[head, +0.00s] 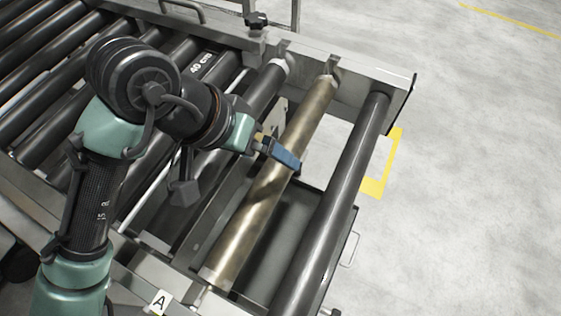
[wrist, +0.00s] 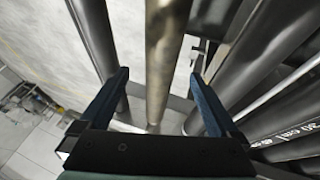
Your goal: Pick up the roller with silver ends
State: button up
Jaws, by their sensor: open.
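A dark roller (head: 255,96) with a pale silver collar at its far end lies left of a brass-coloured roller (head: 262,200); its near part is hidden behind my arm. The brass roller lies across the frame and shows lighter grey at its ends. My gripper (head: 280,153) is over the brass roller, with its blue fingers apart. In the wrist view, my gripper (wrist: 158,78) is open and empty, and the brass roller (wrist: 165,55) runs between the two fingers as seen. I cannot tell whether the fingers reach down beside it or touch it.
A plain dark roller (head: 335,205) lies to the right, with an open gap between it and the brass one. Several black rollers (head: 60,90) fill the frame's left. A metal side rail (head: 365,85) runs along the far ends. The floor at right is clear.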

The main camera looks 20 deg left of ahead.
aim_at(274, 161)
jog(key=shift+x, duration=2.75)
jog(key=shift+a, duration=0.1)
grip_shut()
jog(key=shift+r, duration=0.1)
